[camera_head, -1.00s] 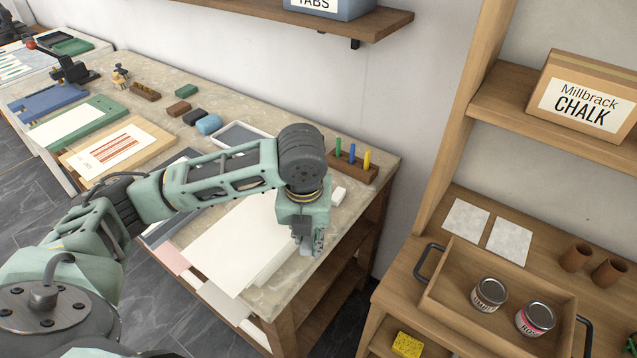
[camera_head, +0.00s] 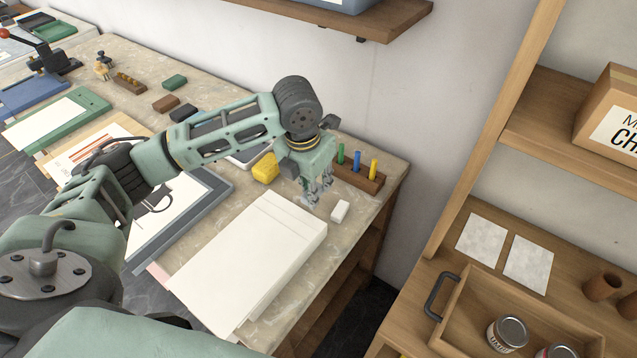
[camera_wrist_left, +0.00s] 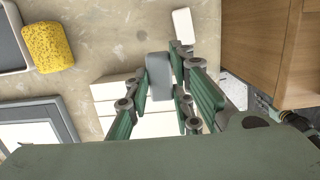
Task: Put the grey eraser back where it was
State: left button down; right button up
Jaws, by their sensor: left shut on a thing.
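My left gripper (camera_head: 313,194) hangs above the bench between the paper stack (camera_head: 240,262) and the wooden block with coloured sticks (camera_head: 357,180). In the left wrist view its fingers (camera_wrist_left: 172,88) are shut on the grey eraser (camera_wrist_left: 158,72), a small rounded grey block. In the head view the fingers mostly hide the eraser. A white eraser-like block (camera_head: 340,211) lies on the bench just right of the gripper; it also shows in the left wrist view (camera_wrist_left: 182,25). My right gripper is not in view.
A yellow sponge (camera_head: 266,168) lies left of the gripper, beside a shallow tray (camera_head: 247,155). A framed screen (camera_head: 205,205) lies left of the paper. Bare bench shows around the white block. A shelf unit with a wooden tray (camera_head: 470,300) stands at the right.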

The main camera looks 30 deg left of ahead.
pick_arm(q)
jog(key=w+f, duration=0.1)
jog(key=w, duration=0.1)
jog(key=w+a+f, duration=0.1)
jog(key=w, duration=0.1)
jog(key=w+f+p, duration=0.1)
jog(key=shift+w+a+f, duration=0.25)
jog(key=shift+w+a, duration=0.15)
jog(key=shift+w+a+f, duration=0.3)
jog(key=shift+w+f, duration=0.35)
jog(key=shift+w, duration=0.25)
jog(key=shift+f, duration=0.3)
notch_tip(320, 180, down, 3)
jog(key=shift+r+p, duration=0.2)
jog(key=shift+p, duration=0.45)
jog(key=shift+a+f, duration=0.1)
jog(key=shift+f, duration=0.35)
jog(key=c, duration=2)
grip_release()
jog(key=shift+f, duration=0.1)
jog(key=o, duration=0.5)
jog(key=shift+c, duration=0.2)
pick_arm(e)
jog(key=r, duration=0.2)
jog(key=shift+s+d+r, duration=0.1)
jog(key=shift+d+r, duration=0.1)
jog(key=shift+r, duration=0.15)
